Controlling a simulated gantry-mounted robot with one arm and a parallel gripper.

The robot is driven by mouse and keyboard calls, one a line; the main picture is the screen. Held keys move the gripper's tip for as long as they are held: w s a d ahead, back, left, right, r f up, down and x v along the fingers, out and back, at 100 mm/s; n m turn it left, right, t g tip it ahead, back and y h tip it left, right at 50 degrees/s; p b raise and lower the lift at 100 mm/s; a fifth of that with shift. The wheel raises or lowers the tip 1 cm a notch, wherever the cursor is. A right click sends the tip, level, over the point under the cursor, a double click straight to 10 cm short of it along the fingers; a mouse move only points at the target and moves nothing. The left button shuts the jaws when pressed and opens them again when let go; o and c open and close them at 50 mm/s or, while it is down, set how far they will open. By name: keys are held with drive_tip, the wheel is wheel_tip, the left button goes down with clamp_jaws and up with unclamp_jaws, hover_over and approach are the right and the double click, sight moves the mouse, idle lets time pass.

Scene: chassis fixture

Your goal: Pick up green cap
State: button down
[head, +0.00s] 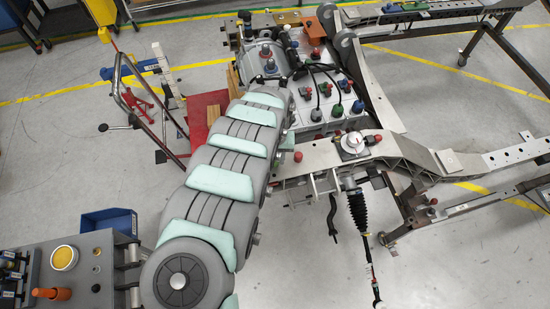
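A green cap (337,111) stands upright at the front edge of the light grey unit on the chassis. It is between a dark cap (316,115) on its left and a blue cap (358,106) on its right. My arm reaches from the bottom left up to the left side of this unit. My gripper cannot be made out, as the arm's far end covers that spot. Whether it is open or shut does not show.
A metal beam (315,160) with a round white dial (355,141) and a red knob (378,138) lies in front. A tool panel (65,275) and a blue bin (108,222) are at lower left.

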wheel_tip(320, 180, up, 19)
drive_tip(key=p, duration=0.2)
drive_tip(key=shift+r+p, duration=0.2)
drive_tip(key=shift+p, duration=0.1)
